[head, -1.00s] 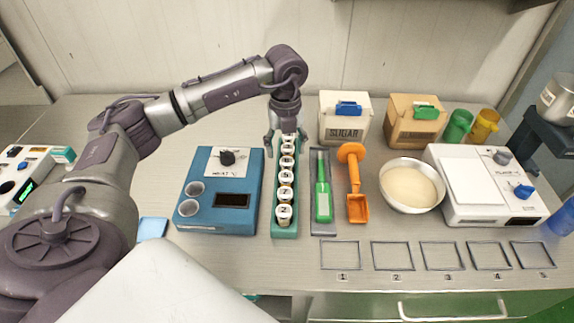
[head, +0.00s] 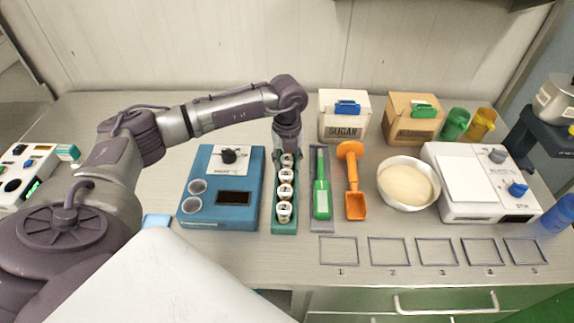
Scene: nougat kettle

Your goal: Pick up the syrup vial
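Several small white-capped vials (head: 284,191) with numbers on them stand in a row in a narrow green rack (head: 284,228) in the middle of the counter. I cannot tell from the labels which one is the syrup vial. My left gripper (head: 287,160) points down over the far part of the rack, and its hand hides the far vials. Its fingers are small and partly hidden, so I cannot see whether they are apart or hold a vial. My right gripper does not show.
A blue heater block (head: 221,213) with two wells stands just left of the rack. To the right lie a green-handled tool (head: 321,185), an orange scoop (head: 354,190) and a bowl (head: 405,186). A sugar box (head: 343,124) stands behind. Numbered outlines (head: 339,251) mark the clear front.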

